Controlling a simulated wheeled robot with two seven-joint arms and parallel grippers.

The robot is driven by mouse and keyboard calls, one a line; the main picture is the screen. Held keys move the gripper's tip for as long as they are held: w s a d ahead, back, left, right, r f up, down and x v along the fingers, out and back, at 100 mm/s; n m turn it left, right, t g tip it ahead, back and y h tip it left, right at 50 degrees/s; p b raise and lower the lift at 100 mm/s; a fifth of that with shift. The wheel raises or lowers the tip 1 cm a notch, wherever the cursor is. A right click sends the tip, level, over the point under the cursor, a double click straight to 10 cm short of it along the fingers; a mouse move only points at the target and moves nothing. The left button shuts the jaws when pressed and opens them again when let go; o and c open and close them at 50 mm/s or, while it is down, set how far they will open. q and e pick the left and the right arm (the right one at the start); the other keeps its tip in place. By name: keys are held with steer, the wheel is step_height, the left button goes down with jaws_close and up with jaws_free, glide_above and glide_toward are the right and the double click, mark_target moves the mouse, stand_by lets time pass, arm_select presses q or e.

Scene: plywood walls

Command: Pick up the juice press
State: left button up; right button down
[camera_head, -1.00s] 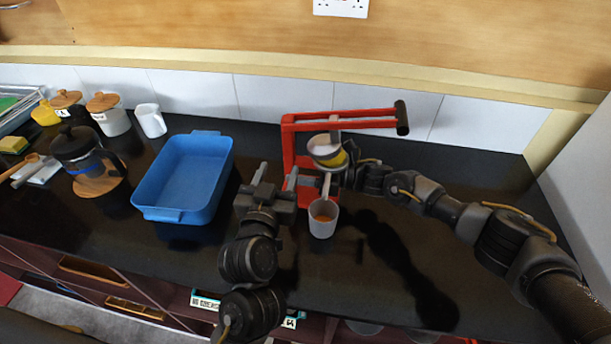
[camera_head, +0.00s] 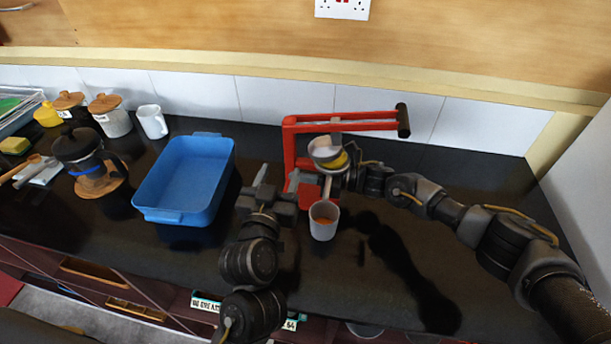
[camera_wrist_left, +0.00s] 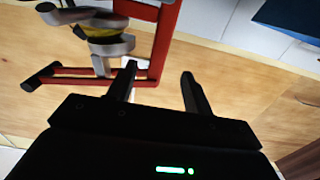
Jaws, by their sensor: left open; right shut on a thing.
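The juice press (camera_head: 289,146) has a red frame, a long lever with a black handle, and a grey and yellow squeezing part. It stands on the black counter near the back wall. A grey cup (camera_head: 324,231) with orange contents stands at its front. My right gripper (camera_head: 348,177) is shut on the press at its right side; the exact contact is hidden. My left gripper (camera_head: 277,181) is open at the press's left front.
A blue tray (camera_head: 160,215) lies left of my left gripper. A dark coffee press (camera_head: 78,146), wooden-lidded jars (camera_head: 114,122) and a white mug (camera_head: 152,121) stand farther left. The counter right of the cup is clear, shaded by my right arm.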

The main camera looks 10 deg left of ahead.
mark_target(296, 161)
steer(key=shift+r, duration=0.25)
step_height(296, 161, up, 10)
steer(key=shift+f, duration=0.1)
step_height(296, 161, down, 7)
steer(key=shift+f, duration=0.1)
stand_by(0.4)
steer(key=shift+f, duration=0.15)
steer(key=shift+f, duration=1.05)
steer(key=shift+f, duration=0.15)
steer(key=c, duration=1.8)
jaws_free()
steer(key=shift+f, duration=0.2)
steer(key=c, duration=1.5)
jaws_free()
